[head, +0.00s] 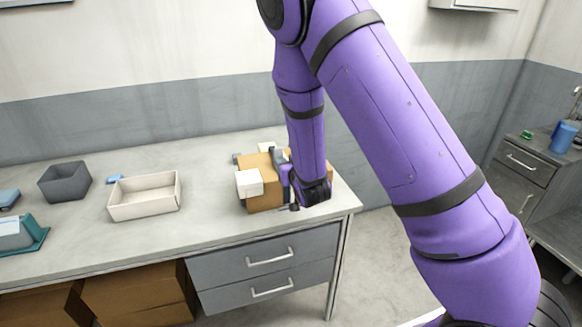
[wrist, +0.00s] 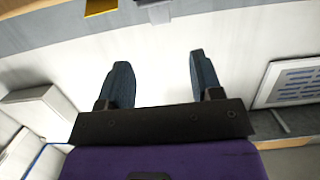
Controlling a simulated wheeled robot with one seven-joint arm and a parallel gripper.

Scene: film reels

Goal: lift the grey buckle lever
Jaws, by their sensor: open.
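A tan box-like case (head: 264,196) stands on the table near its right end, with a white block (head: 249,182) on its left front. Small grey parts show around its top, but I cannot tell which is the grey buckle lever. My gripper (head: 288,188) is at the right side of the case, partly hidden by my own purple wrist. In the wrist view my gripper (wrist: 160,75) has its two dark fingers wide apart with nothing between them.
A cream open bin (head: 145,200), a dark grey bin (head: 65,183) and a teal tray (head: 38,238) stand left on the table (head: 215,215). The table's right edge is close to my gripper. Free tabletop lies between the cream bin and the case.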

